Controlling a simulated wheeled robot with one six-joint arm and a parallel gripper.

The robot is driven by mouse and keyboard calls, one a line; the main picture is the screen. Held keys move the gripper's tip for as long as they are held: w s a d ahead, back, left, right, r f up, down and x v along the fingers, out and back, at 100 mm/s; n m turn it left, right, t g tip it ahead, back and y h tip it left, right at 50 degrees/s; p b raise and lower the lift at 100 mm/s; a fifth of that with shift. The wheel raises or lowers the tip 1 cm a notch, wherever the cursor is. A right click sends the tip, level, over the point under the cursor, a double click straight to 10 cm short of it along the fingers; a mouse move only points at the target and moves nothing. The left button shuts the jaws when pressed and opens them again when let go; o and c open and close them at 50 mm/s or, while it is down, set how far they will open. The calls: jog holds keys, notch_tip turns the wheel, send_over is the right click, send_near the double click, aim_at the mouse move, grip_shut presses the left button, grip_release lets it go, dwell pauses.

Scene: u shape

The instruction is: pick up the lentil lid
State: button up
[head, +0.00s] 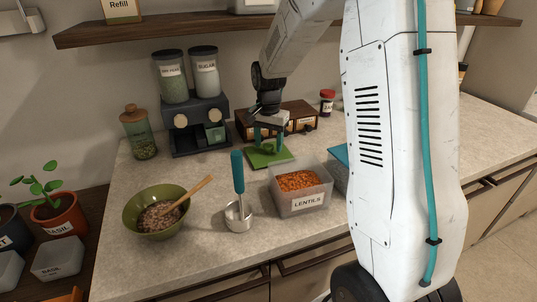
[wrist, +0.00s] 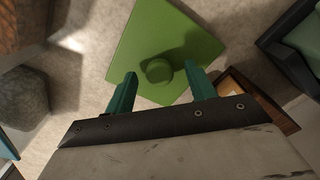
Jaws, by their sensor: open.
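The lentil lid is a flat green square with a round knob. It lies on the counter behind the lentils box in the head view (head: 262,160) and fills the upper middle of the wrist view (wrist: 160,38). My gripper (head: 268,147) is open over the lid. In the wrist view its two teal fingertips (wrist: 160,76) appear on either side of the knob, which shows between them. I cannot tell whether the fingers touch it. The clear lentils box (head: 309,202) stands uncovered in front of the lid, full of orange lentils.
A wooden drawer box (head: 305,113) stands behind the lid. A dark dispenser (head: 193,128) with two jars is to the left. A metal cup (head: 238,217) with a teal-handled tool and a green bowl (head: 137,213) are in front. My arm hides the right side.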

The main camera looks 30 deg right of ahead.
jog(key=c, duration=1)
jog(key=shift+c, duration=0.2)
jog(key=shift+r, duration=0.15)
